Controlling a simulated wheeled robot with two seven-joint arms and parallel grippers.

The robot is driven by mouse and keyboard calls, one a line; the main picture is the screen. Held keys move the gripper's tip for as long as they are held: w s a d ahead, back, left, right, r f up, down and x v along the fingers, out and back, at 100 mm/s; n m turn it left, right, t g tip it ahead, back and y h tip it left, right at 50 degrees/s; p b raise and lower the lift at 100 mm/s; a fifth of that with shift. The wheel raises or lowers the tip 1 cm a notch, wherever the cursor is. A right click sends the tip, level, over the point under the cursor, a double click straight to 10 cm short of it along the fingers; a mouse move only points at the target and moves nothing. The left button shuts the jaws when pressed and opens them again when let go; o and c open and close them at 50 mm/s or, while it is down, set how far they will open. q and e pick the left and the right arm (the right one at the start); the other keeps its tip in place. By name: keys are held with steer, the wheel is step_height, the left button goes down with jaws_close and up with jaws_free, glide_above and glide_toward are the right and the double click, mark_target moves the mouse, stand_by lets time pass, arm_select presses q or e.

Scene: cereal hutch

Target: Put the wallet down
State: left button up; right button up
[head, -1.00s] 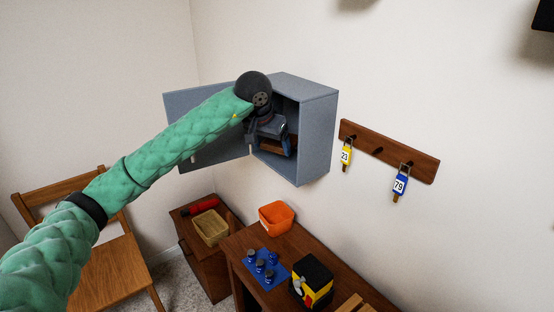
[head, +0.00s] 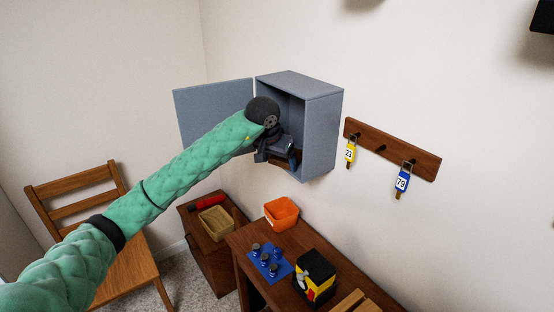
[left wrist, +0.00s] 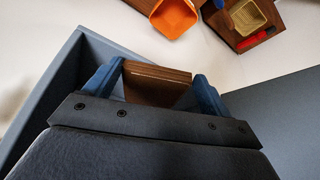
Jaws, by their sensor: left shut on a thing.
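My left gripper (head: 277,158) is at the open front of the grey wall cabinet (head: 322,135), whose door (head: 213,120) hangs open to the left. In the left wrist view, the gripper (left wrist: 157,85) is shut on the brown wallet (left wrist: 158,72), which sits between its two blue fingers. In the head view the gripper and arm hide most of the wallet. I cannot tell whether the wallet touches the cabinet floor. The cabinet's side wall also shows in the left wrist view (left wrist: 50,95). My right gripper is not in view.
Below stands a brown desk (head: 245,240) with an orange bin (head: 281,213), a blue mat with several small items, and a black and yellow box (head: 314,278). A low cabinet holds a tan basket (head: 215,222). A key rack (head: 393,148) with two tags hangs right of the cabinet.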

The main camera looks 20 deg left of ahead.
arm_select(q)
steer(key=shift+a, duration=0.15)
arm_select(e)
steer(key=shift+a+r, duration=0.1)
arm_select(q)
steer(key=shift+s, duration=0.1)
steer(key=shift+f, duration=0.1)
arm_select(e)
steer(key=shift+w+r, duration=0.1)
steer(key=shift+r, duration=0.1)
arm_select(q)
steer(key=o, duration=0.9)
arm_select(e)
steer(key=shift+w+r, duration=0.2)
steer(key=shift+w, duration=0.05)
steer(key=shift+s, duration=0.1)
